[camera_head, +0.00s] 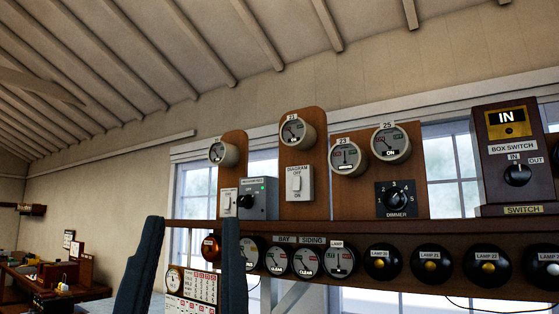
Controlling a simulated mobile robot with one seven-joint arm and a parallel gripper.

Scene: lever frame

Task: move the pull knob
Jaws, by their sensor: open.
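No part is labelled as a pull knob, and I cannot tell which one it is. Round black units with yellow centres and lamp labels sit along the shelf's lower face, such as one at centre right (383,263) and another beside it (432,266). A small grey box (258,199) carries a black knob (245,201). My gripper (193,222) shows at lower left as two dark blue-grey fingers, wide apart and empty. Its right finger overlaps the shelf front and hides part of a dial.
A long brown shelf (400,234) carries dials on wooden boards, a dimmer (395,200), a diagram switch (299,183) and a box switch (506,160). Windows lie behind. A desk (60,295) stands at far left.

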